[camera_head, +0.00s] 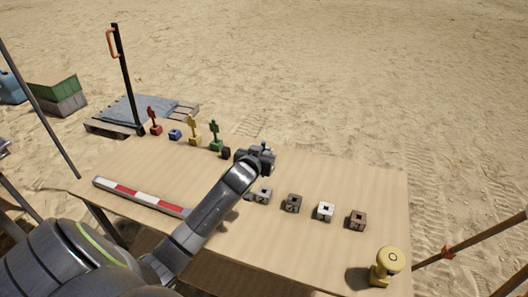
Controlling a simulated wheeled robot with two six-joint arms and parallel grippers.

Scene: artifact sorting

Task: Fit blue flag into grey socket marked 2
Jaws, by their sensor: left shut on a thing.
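My left gripper (258,158) is above the middle of the table, behind the grey socket (264,194). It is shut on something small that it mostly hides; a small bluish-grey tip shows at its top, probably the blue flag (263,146). The grey socket is a small block with a hole on top, at the left end of the front row. It is apart from the gripper in the picture, and its mark is too small to read. A low blue block (175,134) stands in the back row with nothing on it. My right gripper is not in view.
Red (154,122), yellow (194,132) and green (215,137) pieces stand behind, beside a dark block (226,153).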

